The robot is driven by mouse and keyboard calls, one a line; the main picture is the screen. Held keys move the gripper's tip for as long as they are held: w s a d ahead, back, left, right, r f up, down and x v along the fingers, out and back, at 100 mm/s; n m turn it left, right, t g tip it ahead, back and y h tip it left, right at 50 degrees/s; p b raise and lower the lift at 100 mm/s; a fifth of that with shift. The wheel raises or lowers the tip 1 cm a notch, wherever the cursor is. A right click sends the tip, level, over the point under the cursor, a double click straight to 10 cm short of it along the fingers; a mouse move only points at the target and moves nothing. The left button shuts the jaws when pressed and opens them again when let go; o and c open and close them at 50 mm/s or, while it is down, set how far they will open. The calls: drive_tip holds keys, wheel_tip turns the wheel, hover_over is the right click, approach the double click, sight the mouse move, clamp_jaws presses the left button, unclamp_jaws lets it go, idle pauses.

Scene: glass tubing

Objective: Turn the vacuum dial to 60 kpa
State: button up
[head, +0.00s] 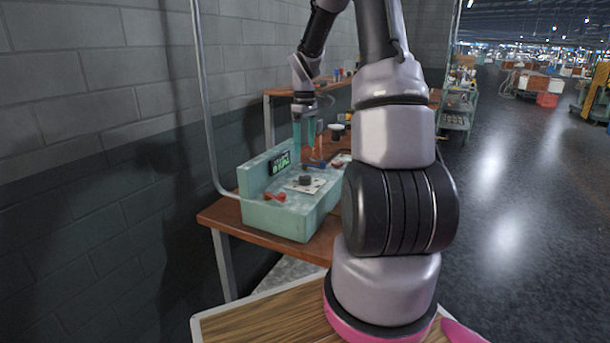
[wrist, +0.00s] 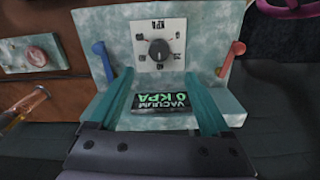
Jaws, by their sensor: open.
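The vacuum dial is a dark round knob (wrist: 159,50) at the centre of a white plate (wrist: 172,29) marked KPA, upside down in the wrist view. In the head view the knob (head: 305,180) sits on top of the pale green vacuum unit (head: 290,219). A black display (wrist: 162,103) with green letters reads VACUUM 0 KPA; it also shows in the head view (head: 279,163). My gripper (wrist: 157,77) is open and empty, its two teal fingers apart. In the head view my gripper (head: 304,143) points down above the unit, clear of the knob.
A red lever (wrist: 234,57) and a blue lever (wrist: 103,57) flank the dial plate. A wall and metal pipe (head: 205,110) stand at left.

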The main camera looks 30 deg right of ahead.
sight(305, 176)
wheel_tip(305, 176, down, 11)
drive_tip(key=shift+f, duration=0.15)
idle(0.4)
clamp_jaws()
drive_tip(key=m, duration=0.6)
drive_tip(key=shift+w, duration=0.1)
drive_tip(key=m, duration=0.5)
drive_tip(key=shift+d+m, duration=0.1)
drive_tip(key=shift+m, duration=0.2)
idle(0.5)
